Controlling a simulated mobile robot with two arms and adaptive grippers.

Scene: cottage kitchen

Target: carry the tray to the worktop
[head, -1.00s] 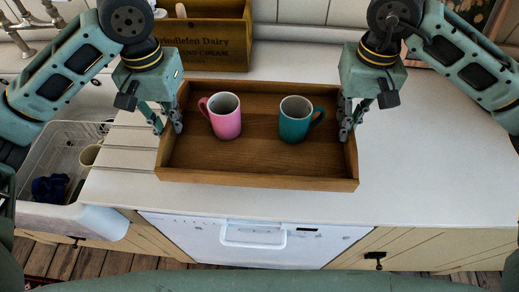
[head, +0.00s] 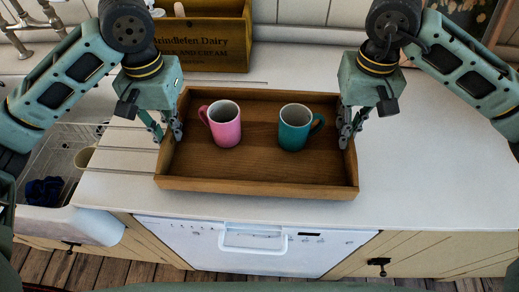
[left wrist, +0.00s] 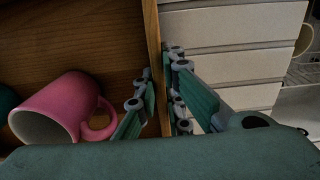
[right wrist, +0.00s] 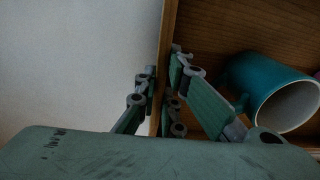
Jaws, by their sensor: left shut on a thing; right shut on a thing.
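The wooden tray (head: 258,185) is above or on the white worktop (head: 430,150); I cannot tell whether its base touches. A pink mug (head: 225,130) and a teal mug (head: 293,132) stand upright inside it, apart from each other. My left gripper (head: 172,133) is shut on the tray's left wall, which shows between its fingers in the left wrist view (left wrist: 155,75). My right gripper (head: 347,133) is shut on the right wall, also seen between its fingers in the right wrist view (right wrist: 166,75). The tray looks about level.
A wooden dairy crate (head: 205,42) stands behind the tray. A sink with a dish rack (head: 62,150) and a cup (head: 84,158) is at the left. A white appliance (head: 255,245) is under the front edge. The worktop right of the tray is clear.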

